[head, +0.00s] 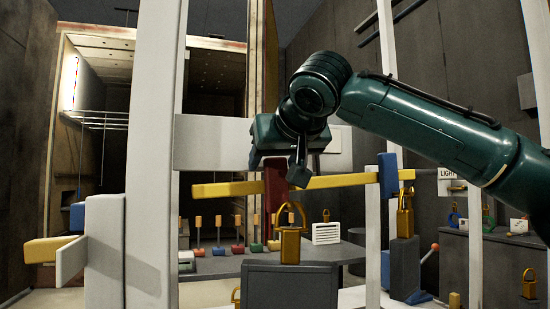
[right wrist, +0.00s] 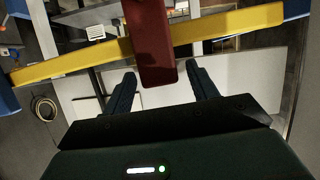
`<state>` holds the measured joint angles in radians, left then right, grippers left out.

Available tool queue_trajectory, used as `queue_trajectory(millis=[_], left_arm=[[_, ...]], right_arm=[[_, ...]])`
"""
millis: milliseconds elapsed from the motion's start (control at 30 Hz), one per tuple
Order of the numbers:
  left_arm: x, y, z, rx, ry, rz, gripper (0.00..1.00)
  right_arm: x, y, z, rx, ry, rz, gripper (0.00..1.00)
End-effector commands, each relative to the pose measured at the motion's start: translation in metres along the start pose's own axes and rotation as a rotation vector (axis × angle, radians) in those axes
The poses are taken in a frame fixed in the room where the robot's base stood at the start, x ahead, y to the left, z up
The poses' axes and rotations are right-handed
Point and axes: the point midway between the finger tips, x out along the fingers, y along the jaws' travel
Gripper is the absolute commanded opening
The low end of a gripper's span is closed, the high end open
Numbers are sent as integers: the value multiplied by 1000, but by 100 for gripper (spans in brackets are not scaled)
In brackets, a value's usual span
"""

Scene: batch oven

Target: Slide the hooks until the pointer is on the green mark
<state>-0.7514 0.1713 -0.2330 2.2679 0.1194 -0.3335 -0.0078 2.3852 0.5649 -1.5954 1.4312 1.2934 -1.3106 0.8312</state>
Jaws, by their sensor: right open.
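A yellow bar (head: 340,181) runs across the middle of the head view, with a blue block (head: 388,175) at its right end. It also crosses the right wrist view (right wrist: 75,67). A dark red upright piece (head: 275,188) crosses the bar; in the right wrist view this red piece (right wrist: 152,45) reaches between the fingertips. My right gripper (head: 298,172) is at the bar, and in the right wrist view its two dark fingers (right wrist: 160,78) are apart, one either side of the red piece, with gaps. I cannot make out which parts are the hooks, the pointer or the green mark. My left gripper is not seen.
White posts (head: 150,150) stand close around the bar. Yellow padlocks (head: 290,243) stand on a grey box (head: 290,285) and beyond. An open oven (head: 100,60) is at the back left. A table behind holds several small coloured items and a white card (head: 326,233).

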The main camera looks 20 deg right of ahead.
Motion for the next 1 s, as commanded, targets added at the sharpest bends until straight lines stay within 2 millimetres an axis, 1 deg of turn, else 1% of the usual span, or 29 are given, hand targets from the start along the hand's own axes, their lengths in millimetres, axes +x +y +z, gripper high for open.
queue_trajectory(millis=[100, 333, 367, 1000], left_arm=[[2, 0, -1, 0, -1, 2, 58], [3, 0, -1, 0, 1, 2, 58], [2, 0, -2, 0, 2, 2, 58], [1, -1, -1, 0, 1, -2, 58]], right_arm=[[5, 0, 0, 0, 0, 0, 58], [5, 0, 0, 0, 0, 0, 58], [5, 0, 0, 0, 0, 0, 57], [5, 0, 0, 0, 0, 0, 4]])
